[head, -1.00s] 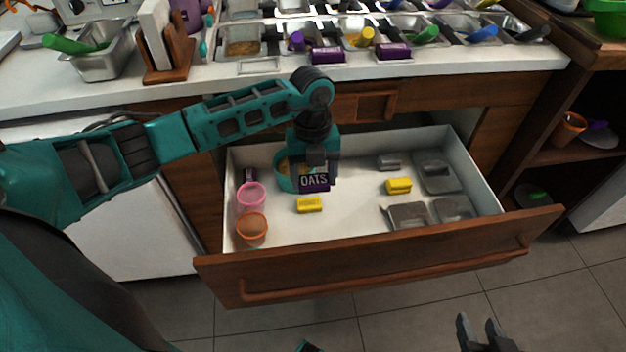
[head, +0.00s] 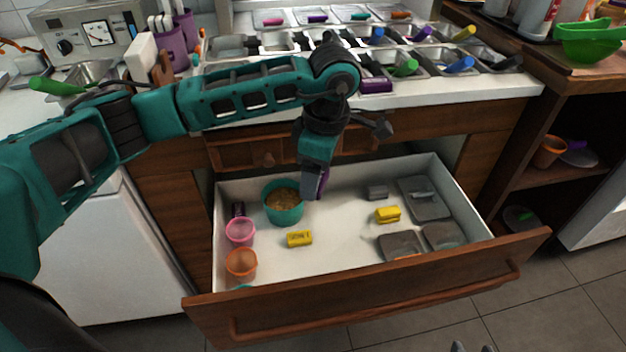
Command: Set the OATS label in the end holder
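My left gripper (head: 314,190) hangs over the back middle of the open drawer (head: 340,240). It is shut on the purple OATS label (head: 322,184), which shows nearly edge-on, so its lettering cannot be read now. One purple label (head: 376,86) sits on the counter's front edge, in front of the topping pans. The left part of that edge, with the end holder, is hidden behind my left arm. Only the fingertips of my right gripper (head: 472,347) show at the bottom edge; they are apart, with nothing visible between them.
The drawer holds a teal tub (head: 284,205), a pink cup (head: 240,232), an orange cup (head: 242,264), yellow blocks (head: 299,238) and grey lids (head: 424,198). Topping pans with coloured scoops (head: 405,68) line the counter. The drawer's middle floor is mostly clear.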

